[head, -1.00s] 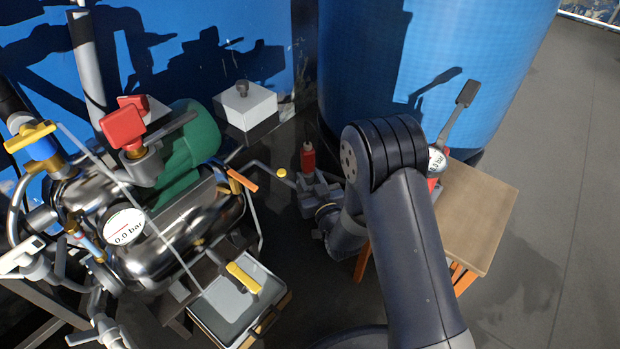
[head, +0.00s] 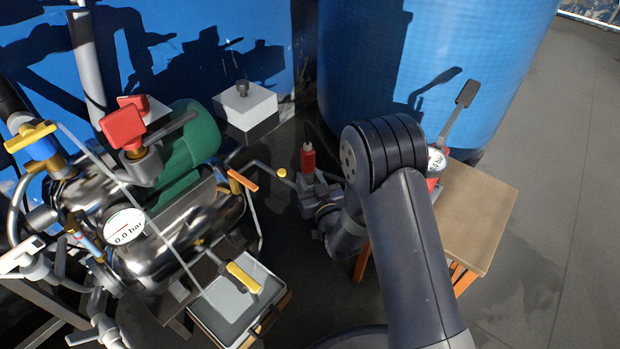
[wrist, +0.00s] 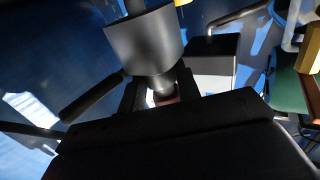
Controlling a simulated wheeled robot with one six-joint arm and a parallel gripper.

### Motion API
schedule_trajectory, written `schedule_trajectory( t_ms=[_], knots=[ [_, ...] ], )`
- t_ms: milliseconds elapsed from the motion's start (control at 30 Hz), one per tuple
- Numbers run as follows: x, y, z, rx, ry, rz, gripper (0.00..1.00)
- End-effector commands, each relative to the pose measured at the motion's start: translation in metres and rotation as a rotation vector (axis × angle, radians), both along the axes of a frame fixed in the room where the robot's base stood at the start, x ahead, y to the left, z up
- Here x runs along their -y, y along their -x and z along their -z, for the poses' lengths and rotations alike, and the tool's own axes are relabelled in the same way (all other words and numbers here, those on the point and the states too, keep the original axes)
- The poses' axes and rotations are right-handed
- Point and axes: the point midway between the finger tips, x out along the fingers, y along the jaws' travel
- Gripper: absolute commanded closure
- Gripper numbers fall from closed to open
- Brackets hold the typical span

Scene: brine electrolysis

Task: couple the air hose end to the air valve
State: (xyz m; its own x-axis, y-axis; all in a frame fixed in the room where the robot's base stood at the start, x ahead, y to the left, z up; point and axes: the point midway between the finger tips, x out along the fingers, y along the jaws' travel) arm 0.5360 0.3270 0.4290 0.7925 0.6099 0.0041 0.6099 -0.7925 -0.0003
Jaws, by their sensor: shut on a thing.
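In the head view my gripper (head: 312,192) is left of my forearm, shut around the lower part of a small upright red piece with a pale tip, which looks like the air hose end (head: 308,158). In the wrist view a grey cylinder (wrist: 146,45) narrows to a neck above the jaws, with a dark red part (wrist: 166,99) between them. The air valve is not clearly marked; an orange lever (head: 243,181) and a yellow-tipped grey pipe (head: 282,172) show at the tank's right end. The red piece is right of both and apart from them.
The shiny tank (head: 150,262) with its 0.0 bar gauge (head: 125,227) fills the left. A tray (head: 215,315) stands in front, a white box (head: 245,106) behind. A wooden stool (head: 478,215) is right of my arm, before a blue barrel (head: 440,60).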

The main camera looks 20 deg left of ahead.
Motion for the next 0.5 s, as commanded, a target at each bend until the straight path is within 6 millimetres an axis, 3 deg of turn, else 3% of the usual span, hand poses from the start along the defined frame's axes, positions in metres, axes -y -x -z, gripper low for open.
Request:
schedule_trajectory(
  t_ms=[33, 100, 133, 400, 500],
  knots=[
    [0.0022, 0.0033, 0.0116, -0.025, 0.014, 0.000, 0.97],
    [0.0022, 0.0033, 0.0133, -0.025, 0.014, 0.000, 0.97],
    [0.0021, 0.0032, 0.0130, -0.024, 0.013, 0.000, 0.67],
    [0.0033, 0.0025, 0.0131, -0.024, 0.012, 0.004, 0.45],
    [0.0043, 0.0018, 0.0132, -0.025, 0.012, 0.008, 0.43]
  ],
)
